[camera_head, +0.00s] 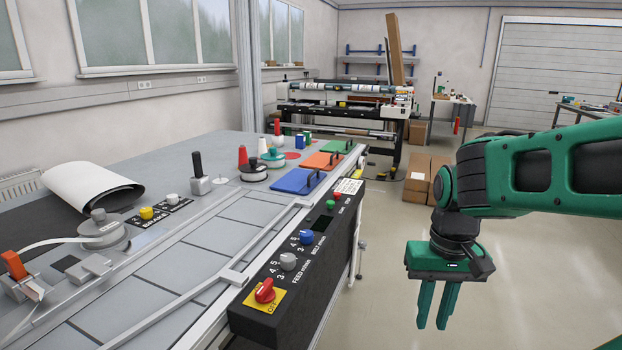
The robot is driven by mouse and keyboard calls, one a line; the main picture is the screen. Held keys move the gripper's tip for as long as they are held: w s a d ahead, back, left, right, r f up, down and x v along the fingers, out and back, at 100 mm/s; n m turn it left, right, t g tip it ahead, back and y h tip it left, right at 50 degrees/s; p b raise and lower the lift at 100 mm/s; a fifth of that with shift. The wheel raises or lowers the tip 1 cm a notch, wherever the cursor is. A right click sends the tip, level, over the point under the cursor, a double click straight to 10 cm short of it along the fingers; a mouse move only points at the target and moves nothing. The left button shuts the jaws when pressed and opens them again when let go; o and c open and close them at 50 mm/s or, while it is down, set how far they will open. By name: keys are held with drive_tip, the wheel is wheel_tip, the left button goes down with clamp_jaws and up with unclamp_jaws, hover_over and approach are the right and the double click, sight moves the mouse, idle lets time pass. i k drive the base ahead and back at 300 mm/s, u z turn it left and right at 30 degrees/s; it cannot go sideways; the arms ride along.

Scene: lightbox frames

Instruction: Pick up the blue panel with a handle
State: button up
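The blue panel (297,180) lies flat on the machine table, nearest in a row with an orange panel (316,160) and a green panel (335,146). A dark handle (313,178) shows at its right side. My gripper (437,322) hangs at the right, pointing down, with its two green fingers apart and nothing between them. In the picture it is to the right of and below the blue panel, over the floor beyond the table's edge, not touching anything.
The machine table (190,235) fills the left. A black control box (300,268) with knobs and a red switch runs along its right edge. A rail (190,300) crosses the tabletop. A joystick (198,170) and spools stand left of the panels. Cardboard boxes (418,178) stand behind on the floor.

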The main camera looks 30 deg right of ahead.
sight(297, 181)
drive_tip(key=z, duration=0.4)
drive_tip(key=i, duration=0.9)
drive_tip(key=z, duration=0.05)
